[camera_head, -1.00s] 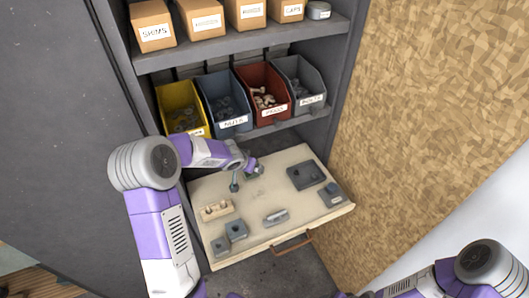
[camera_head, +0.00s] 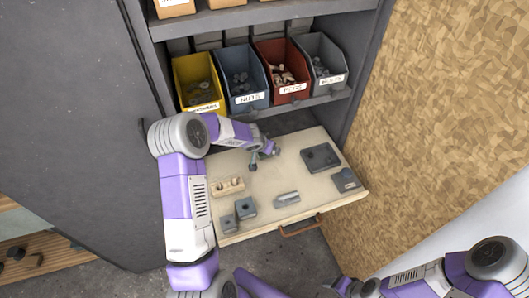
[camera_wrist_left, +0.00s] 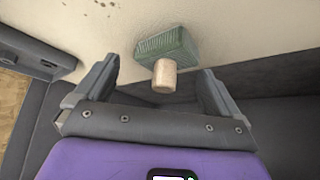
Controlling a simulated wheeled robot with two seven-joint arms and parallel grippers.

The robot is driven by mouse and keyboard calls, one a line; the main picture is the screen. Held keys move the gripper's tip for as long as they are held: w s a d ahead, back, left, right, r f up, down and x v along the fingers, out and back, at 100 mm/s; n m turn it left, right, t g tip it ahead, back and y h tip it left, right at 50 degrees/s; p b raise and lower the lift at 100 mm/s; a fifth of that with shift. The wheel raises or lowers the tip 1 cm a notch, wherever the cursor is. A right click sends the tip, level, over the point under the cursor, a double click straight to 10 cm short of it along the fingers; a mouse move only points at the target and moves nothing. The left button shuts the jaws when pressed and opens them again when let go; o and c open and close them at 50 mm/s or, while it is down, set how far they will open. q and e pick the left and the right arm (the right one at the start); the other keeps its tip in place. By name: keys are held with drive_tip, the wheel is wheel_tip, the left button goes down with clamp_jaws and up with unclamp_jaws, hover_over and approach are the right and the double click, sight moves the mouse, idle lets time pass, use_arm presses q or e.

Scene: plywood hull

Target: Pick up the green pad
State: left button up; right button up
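The green pad (camera_wrist_left: 166,45) shows in the left wrist view as a ribbed green block with a pale wooden knob (camera_wrist_left: 165,76) sticking out of it. It sits on the pale drawer surface (camera_wrist_left: 100,25), at an edge with dark space beyond. My left gripper (camera_wrist_left: 157,70) is open, with one finger to each side of the knob and visible gaps between. In the head view my left gripper (camera_head: 262,155) is over the back part of the drawer board (camera_head: 225,165); I cannot make out the pad there, as the gripper and arm cover that spot.
On the board are a wooden block with holes (camera_head: 228,187), small grey blocks (camera_head: 245,207), a grey bar (camera_head: 287,199) and a dark plate (camera_head: 320,157). Bins, including a yellow one (camera_head: 199,84), stand on the shelf behind. A plywood wall (camera_head: 440,100) is to the right.

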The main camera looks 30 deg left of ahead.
use_arm(q)
drive_tip(key=c, duration=1.2)
drive_tip(key=shift+o, duration=0.2)
drive_tip(key=shift+r, duration=0.35)
drive_tip(key=shift+c, duration=0.5)
drive_tip(key=s+d+b, duration=0.2)
drive_tip(key=d+b, duration=0.1)
drive_tip(key=s+d+b, duration=0.6)
drive_tip(key=d, duration=0.1)
drive_tip(key=shift+s, duration=0.15)
wheel_tip(320, 180, up, 13)
drive_tip(key=p, duration=0.8)
drive_tip(key=shift+s+r, duration=0.1)
drive_tip(key=shift+r, duration=0.05)
drive_tip(key=shift+r+p, duration=0.45)
drive_tip(key=shift+r, duration=0.05)
